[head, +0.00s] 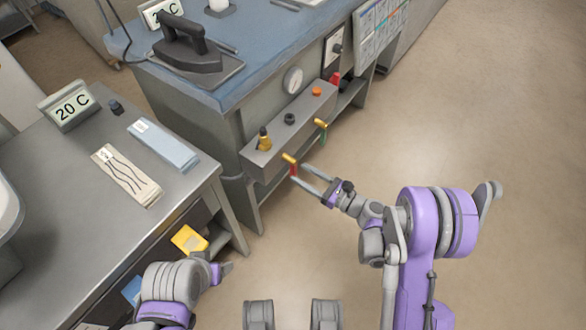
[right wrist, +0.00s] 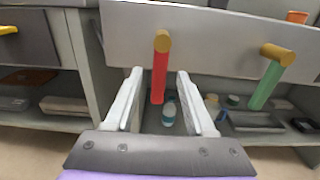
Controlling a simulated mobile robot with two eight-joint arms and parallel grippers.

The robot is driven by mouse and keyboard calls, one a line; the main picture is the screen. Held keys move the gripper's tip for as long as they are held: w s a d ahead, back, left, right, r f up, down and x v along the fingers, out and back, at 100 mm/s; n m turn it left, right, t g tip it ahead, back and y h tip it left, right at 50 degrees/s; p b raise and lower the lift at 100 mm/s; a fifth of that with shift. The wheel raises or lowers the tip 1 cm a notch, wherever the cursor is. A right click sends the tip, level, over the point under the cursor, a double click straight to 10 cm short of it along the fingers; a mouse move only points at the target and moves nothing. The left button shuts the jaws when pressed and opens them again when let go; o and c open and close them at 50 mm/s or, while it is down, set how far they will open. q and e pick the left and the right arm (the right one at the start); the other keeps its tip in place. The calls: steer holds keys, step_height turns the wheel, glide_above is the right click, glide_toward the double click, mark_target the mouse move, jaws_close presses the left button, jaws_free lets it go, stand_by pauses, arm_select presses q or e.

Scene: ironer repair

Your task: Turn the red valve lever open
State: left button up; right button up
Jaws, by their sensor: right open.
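The red valve lever (right wrist: 160,72) hangs straight down from a brass stub on the grey panel of the bench. In the head view the red lever (head: 293,169) shows only as a small piece by the right gripper's fingertips. My right gripper (right wrist: 155,85) is open, with one finger on each side of the lever and a visible gap to both. The right gripper (head: 300,172) reaches in from the right in the head view. My left gripper (head: 222,271) is at the lower left, away from the valve; its jaws are not clear.
A green lever (right wrist: 271,78) hangs tilted to the right of the red one. A shelf with bottles (right wrist: 212,103) lies below the panel. A pressure gauge (head: 292,80) and an iron (head: 187,45) are on the bench. The floor (head: 470,110) to the right is clear.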

mark_target(295, 170)
steer(key=shift+x, duration=2.05)
jaws_close()
